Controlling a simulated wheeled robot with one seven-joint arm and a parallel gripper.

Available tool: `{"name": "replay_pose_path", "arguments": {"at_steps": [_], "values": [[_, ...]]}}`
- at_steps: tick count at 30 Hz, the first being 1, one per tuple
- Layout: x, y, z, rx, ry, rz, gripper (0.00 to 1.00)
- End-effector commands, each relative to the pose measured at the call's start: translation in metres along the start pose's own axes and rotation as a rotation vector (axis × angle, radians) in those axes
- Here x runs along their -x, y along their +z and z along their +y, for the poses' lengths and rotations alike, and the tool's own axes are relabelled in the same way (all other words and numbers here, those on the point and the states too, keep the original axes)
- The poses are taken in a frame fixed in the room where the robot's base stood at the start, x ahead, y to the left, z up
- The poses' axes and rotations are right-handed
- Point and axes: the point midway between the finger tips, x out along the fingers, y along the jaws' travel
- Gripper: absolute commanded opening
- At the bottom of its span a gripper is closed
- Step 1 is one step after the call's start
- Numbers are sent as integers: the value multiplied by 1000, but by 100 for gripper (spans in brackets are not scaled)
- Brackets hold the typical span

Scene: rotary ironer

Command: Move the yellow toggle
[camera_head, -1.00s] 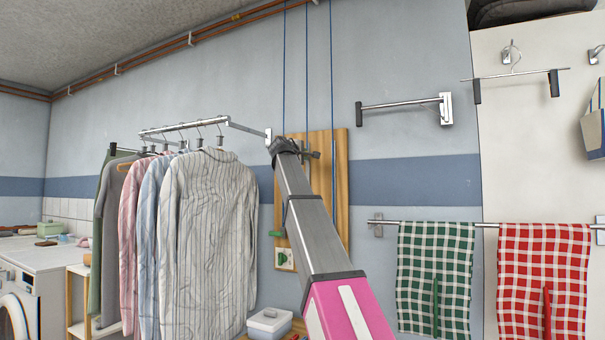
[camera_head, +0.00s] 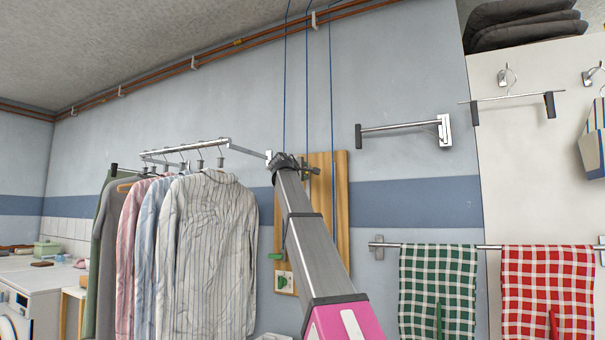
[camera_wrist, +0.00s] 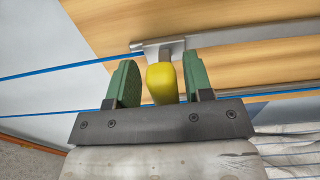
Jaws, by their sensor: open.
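The yellow toggle (camera_wrist: 162,83) shows in the wrist view as a rounded knob on a metal fitting (camera_wrist: 168,46) fixed to a wooden board (camera_wrist: 110,22). My gripper (camera_wrist: 160,82) is open, with one green finger on each side of the toggle. A gap shows on both sides, wider on the left; the right finger is close to it. In the head view the toggle is hidden behind the end of my arm, in front of the wooden board (camera_head: 342,205).
Blue cords (camera_head: 332,90) run up the wall from the board. Striped shirts (camera_head: 205,255) hang on a rack to the left. Green (camera_head: 437,280) and red (camera_head: 547,285) checked towels hang on a rail to the right.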

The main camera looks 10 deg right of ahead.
Motion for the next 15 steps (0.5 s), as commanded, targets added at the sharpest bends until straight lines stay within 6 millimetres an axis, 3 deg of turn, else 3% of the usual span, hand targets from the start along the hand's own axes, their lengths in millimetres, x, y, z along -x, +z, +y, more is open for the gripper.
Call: {"name": "replay_pose_path", "arguments": {"at_steps": [5, 15], "values": [[15, 0, -1, 0, 0, 1, 47], [77, 1, -1, 0, 1, 1, 47]]}}
